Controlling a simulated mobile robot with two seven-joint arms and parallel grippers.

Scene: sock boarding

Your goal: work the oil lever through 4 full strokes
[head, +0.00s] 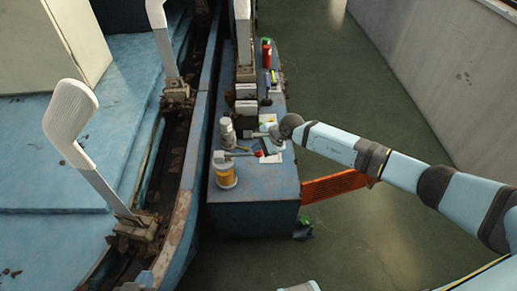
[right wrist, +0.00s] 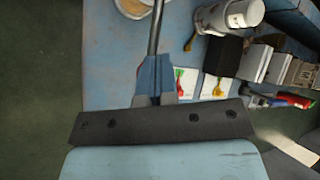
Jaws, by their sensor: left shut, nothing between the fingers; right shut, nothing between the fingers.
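The oil pot (head: 225,174), a clear canister with amber contents, stands at the near left of the blue bench. Its thin metal lever (head: 242,154) reaches out to the right, and in the right wrist view the rod (right wrist: 156,30) runs up towards the partly visible pot (right wrist: 132,7). My right gripper (head: 264,140) is over the bench at the lever's outer end. Its fingers (right wrist: 154,66) are shut, with the rod just beyond their tips; whether they touch it is unclear. My left gripper is not in view.
A grey-white can (head: 226,131) stands behind the pot. Pale boxes (head: 246,107) and printed cards (right wrist: 215,87) lie on the bench (head: 258,190). An orange grating (head: 335,186) is beside it. Pale upright sock boards (head: 70,120) line the blue machine at left. The green floor (head: 375,235) is open.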

